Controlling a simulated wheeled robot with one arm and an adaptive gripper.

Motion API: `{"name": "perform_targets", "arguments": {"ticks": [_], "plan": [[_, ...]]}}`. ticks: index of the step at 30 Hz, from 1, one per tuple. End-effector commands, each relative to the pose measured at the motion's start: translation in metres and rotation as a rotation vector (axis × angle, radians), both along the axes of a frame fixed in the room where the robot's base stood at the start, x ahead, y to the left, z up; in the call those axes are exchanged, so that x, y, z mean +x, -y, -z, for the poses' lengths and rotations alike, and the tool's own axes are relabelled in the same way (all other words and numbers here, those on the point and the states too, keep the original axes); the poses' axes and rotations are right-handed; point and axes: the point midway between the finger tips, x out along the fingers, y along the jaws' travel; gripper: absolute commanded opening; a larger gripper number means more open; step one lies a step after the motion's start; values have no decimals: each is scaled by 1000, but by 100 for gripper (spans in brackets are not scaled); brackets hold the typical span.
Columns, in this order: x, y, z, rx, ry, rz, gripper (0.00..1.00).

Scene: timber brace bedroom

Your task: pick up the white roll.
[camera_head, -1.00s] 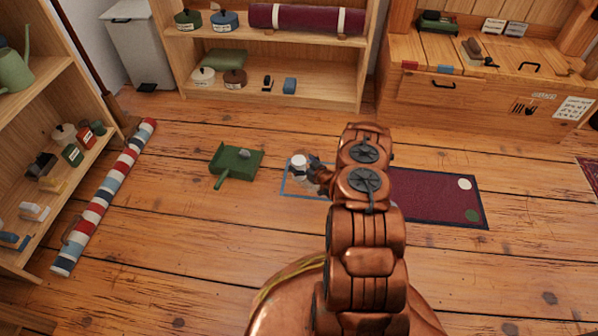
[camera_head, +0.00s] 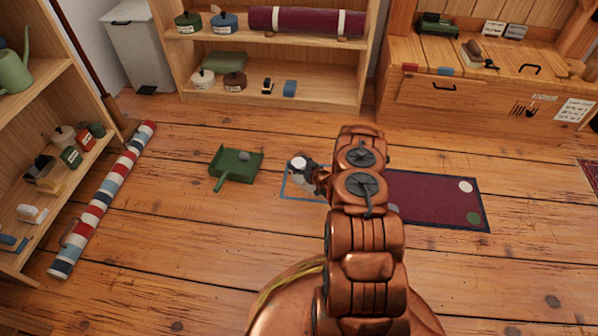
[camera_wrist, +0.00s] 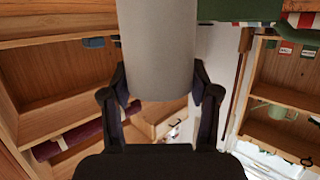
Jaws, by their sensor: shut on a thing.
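The white roll (camera_head: 299,163) shows in the head view left of my copper arm, over the blue-outlined square on the floor. In the wrist view the roll (camera_wrist: 158,50) is a pale cylinder between the two dark fingers of my gripper (camera_wrist: 160,90). The fingers press on its sides, so my gripper is shut on it. In the head view my gripper (camera_head: 314,172) is partly hidden by my arm. Whether the roll touches the floor is hard to tell.
A green dustpan (camera_head: 236,166) lies left of the roll. A dark red mat (camera_head: 430,198) lies to the right. A striped roll (camera_head: 104,198) lies along the left shelf. A low shelf (camera_head: 330,92) and a wooden chest (camera_head: 470,95) stand behind. Open floor lies between.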

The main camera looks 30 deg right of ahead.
Motion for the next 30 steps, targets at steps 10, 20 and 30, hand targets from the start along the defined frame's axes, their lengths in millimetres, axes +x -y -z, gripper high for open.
{"name": "perform_targets", "arguments": {"ticks": [10, 20, 30], "plan": [[0, 0, 0, 0, 0, 0, 0], [0, 0, -12, 0, 0, 0, 0], [-28, -20, -43, 4, -2, 2, 0]]}}
